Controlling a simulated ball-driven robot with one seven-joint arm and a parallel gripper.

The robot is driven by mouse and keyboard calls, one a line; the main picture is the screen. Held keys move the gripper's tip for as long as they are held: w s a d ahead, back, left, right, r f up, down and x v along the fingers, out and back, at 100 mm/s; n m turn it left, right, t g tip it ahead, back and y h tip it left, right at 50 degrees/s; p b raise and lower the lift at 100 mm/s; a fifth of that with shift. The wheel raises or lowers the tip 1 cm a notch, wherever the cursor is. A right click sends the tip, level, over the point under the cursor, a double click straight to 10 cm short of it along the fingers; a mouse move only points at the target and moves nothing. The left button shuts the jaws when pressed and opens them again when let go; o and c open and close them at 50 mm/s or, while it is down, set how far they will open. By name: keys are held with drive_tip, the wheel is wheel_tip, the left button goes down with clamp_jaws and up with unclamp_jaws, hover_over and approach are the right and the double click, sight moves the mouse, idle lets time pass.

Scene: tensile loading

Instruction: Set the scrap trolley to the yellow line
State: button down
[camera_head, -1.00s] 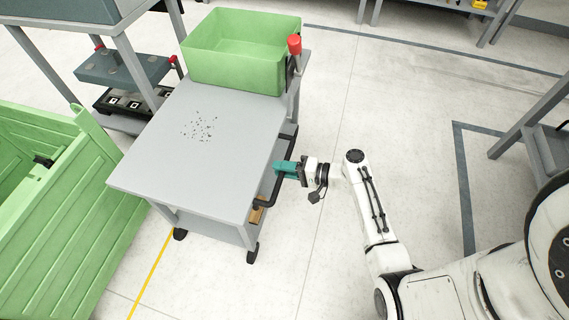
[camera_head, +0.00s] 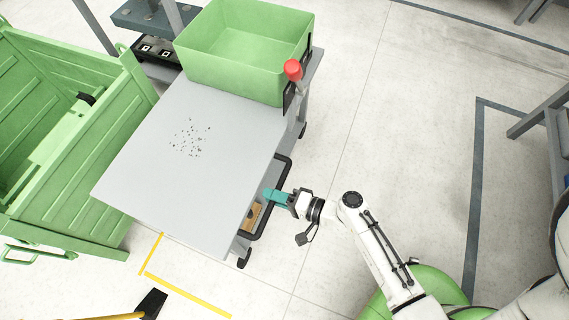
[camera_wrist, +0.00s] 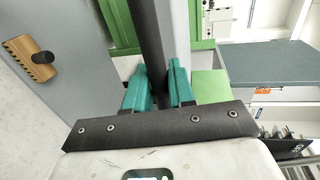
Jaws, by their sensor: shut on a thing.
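The scrap trolley (camera_head: 150,180) is a grey flat-topped cart with dark specks on its top. A black bar handle (camera_head: 284,168) runs along its right side. My gripper (camera_head: 272,197) has teal fingers closed around this handle. The wrist view shows the dark bar (camera_wrist: 150,45) between the fingertips (camera_wrist: 158,85). The yellow line (camera_head: 185,292) forms a corner on the floor just in front of the trolley's near edge. One leg of it (camera_head: 152,254) runs up to the tabletop's edge, which hides anything beyond.
A green tub (camera_head: 240,55) and a red-topped lever (camera_head: 293,70) are at the trolley's far end. A large green crate (camera_head: 75,170) stands close on the left. A yellow pole with a black end (camera_head: 152,303) shows at the bottom left.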

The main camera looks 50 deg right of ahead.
drive_tip(key=s+a+b, duration=0.2)
drive_tip(key=s+a, duration=0.1)
drive_tip(key=a, duration=0.6)
drive_tip(key=s+a+b, duration=0.1)
drive_tip(key=s+a, duration=0.2)
drive_tip(key=a, duration=0.6)
drive_tip(key=shift+s+b, duration=0.3)
drive_tip(key=shift+b, duration=0.1)
drive_tip(key=shift+d, duration=0.1)
drive_tip(key=c, duration=1.1)
unclamp_jaws()
drive_tip(key=b+v, duration=0.1)
drive_tip(key=v, duration=0.9)
drive_tip(key=shift+s, duration=0.35)
drive_tip(key=shift+d, duration=0.1)
